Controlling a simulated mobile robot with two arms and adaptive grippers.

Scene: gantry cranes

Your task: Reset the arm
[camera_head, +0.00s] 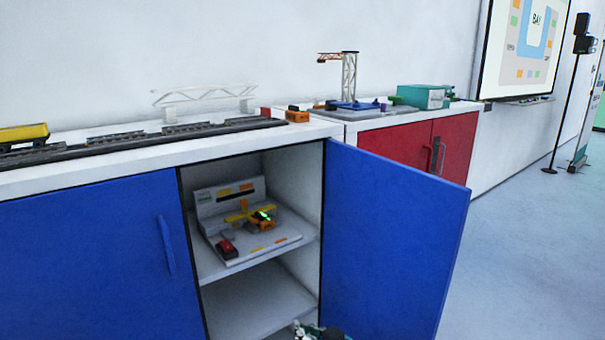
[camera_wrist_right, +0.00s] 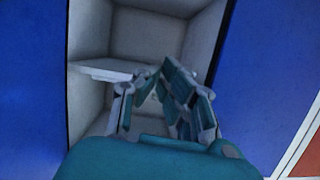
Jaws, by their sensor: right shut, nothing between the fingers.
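My right gripper (camera_head: 318,331) shows only as a small part at the bottom edge of the head view, in front of the open cabinet. In the right wrist view its teal and grey fingers (camera_wrist_right: 158,78) meet at the tips with nothing between them. The gripper points toward the cabinet's inside, below a shelf (camera_wrist_right: 105,72). My left gripper is in neither view.
The blue right door (camera_head: 395,235) stands open; the blue left door (camera_head: 95,260) is shut. A white device with yellow parts (camera_head: 245,215) sits on the upper shelf. Train track (camera_head: 150,137) and a crane model (camera_head: 349,80) stand on the counters. Open floor lies right.

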